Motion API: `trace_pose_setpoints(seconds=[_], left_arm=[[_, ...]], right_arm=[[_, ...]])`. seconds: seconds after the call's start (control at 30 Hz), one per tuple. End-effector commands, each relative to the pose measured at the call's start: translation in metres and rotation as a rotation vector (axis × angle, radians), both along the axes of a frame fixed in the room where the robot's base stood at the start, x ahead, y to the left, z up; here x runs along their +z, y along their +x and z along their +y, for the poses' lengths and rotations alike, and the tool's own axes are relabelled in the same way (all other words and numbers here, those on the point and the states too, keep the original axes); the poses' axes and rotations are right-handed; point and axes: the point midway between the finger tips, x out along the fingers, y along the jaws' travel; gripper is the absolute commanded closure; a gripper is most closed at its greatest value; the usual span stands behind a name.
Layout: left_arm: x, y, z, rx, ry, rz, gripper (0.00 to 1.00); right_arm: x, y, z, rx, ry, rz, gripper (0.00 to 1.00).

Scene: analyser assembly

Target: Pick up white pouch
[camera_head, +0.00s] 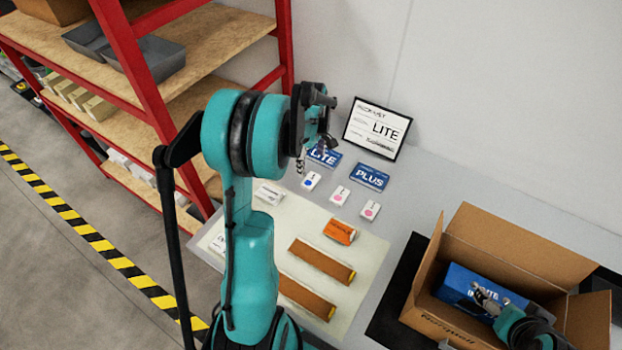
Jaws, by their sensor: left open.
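A white pouch-like packet (269,193) lies on the pale mat (378,262), just right of my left arm. Another white item (218,243) shows partly behind the arm at the mat's left edge; I cannot tell which is the white pouch. My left gripper (318,150) is open and empty, raised above the back of the table. It partly covers a blue LITE card (324,156). My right gripper (491,302) is low inside the cardboard box (425,283), at a blue box (460,284); whether it grips it is unclear.
Small white packets with blue (311,181) and pink marks (340,195) (370,210) stand near a blue PLUS card (370,177). An orange packet (340,232) and brown strips (322,261) lie on the mat. A framed sign (377,129) leans behind; a red shelf (150,90) stands left.

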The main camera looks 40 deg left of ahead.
Motion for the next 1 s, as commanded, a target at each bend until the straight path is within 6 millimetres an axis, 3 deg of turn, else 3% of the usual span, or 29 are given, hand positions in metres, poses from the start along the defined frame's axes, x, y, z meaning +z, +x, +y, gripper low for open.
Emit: trace_pose_setpoints(seconds=[0.37, 0.6, 0.87, 1.0], left_arm=[[-0.039, -0.002, 0.001, 0.010, -0.001, 0.004, 0.19], [-0.075, -0.005, -0.001, 0.009, -0.001, 0.003, 0.19], [-0.079, -0.005, -0.001, 0.009, -0.001, 0.003, 0.19], [-0.079, -0.005, -0.001, 0.009, -0.001, 0.003, 0.51]], right_arm=[[-0.016, 0.000, 0.000, 0.000, 0.000, 0.000, 0.18], [-0.034, 0.000, 0.000, 0.000, 0.000, 0.000, 0.18], [-0.034, 0.000, 0.000, 0.000, 0.000, 0.000, 0.18], [-0.034, 0.000, 0.000, 0.000, 0.000, 0.000, 0.18]])
